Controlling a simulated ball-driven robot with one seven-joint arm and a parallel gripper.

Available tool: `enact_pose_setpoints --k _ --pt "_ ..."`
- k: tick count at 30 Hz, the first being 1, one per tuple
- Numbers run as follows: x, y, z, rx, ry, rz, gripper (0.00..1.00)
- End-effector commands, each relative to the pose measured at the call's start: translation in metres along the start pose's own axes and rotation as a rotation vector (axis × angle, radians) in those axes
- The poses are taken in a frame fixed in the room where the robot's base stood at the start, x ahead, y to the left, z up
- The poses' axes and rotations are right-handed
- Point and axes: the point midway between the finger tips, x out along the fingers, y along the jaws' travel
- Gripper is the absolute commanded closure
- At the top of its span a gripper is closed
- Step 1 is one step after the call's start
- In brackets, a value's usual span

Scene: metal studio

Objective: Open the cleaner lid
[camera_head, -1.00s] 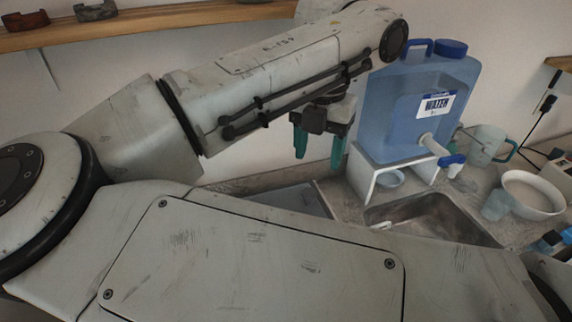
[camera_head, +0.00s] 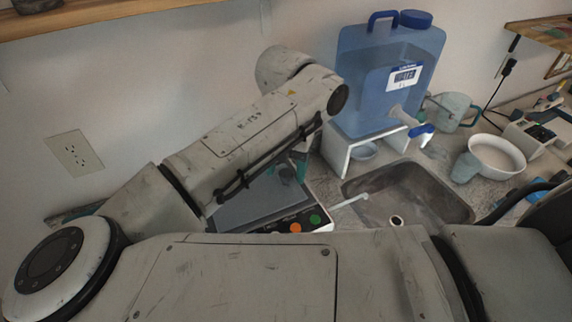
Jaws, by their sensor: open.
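The cleaner appears to be the low device with a dark grey flat top (camera_head: 255,205) left of the sink. Its front panel (camera_head: 306,218) carries an orange and a green button. The grey top looks flat and shut, but my arm covers part of it. My gripper (camera_head: 292,172) has teal fingers and hangs low over the far right part of the grey top. It is open, and I see nothing between the fingers. My forearm hides most of it, so I cannot tell whether it touches the top.
A blue water jug (camera_head: 385,75) on a white stand (camera_head: 345,150) is close to the right of my gripper. The metal sink (camera_head: 435,195) lies right of the cleaner. A white bowl (camera_head: 496,157) and cups sit farther right. A wooden shelf (camera_head: 130,14) hangs at upper left.

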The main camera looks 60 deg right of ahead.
Motion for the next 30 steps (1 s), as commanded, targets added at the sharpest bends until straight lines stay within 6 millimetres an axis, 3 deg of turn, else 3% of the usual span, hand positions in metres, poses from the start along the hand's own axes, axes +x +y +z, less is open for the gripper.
enact_pose_setpoints --k 8,26,30 --pt "0.0014 0.0 -0.0001 0.0 0.0 0.0 0.41" --pt "0.001 0.0001 -0.0001 0.0 0.0 0.0 0.98" --pt "0.0009 0.0002 -0.0001 0.0 0.0 0.0 1.0"
